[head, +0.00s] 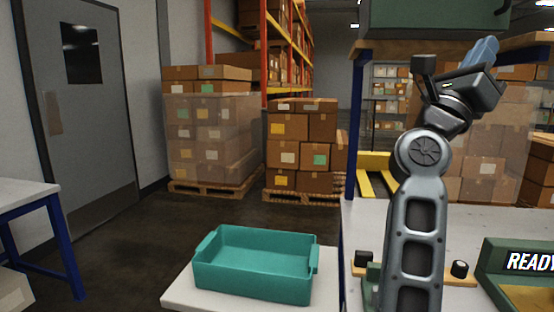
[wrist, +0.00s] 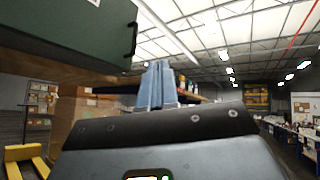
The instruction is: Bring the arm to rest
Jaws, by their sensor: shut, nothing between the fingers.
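My gripper (head: 484,50) is at the upper right of the head view, at the end of my raised grey arm. Its bluish fingers point up and to the right, below a green box on the shelf. In the wrist view my gripper's fingers (wrist: 158,84) stand upright and together, with nothing between them. The gripper is clear of the bench and touches nothing that I can see.
A dark green box (head: 436,14) sits on the overhead shelf (head: 380,47), close to my gripper. A teal tray (head: 255,279) stands on a white table (head: 185,291). A green device marked "READY" (head: 497,275) is at the lower right. Cartons (head: 300,125) stand behind.

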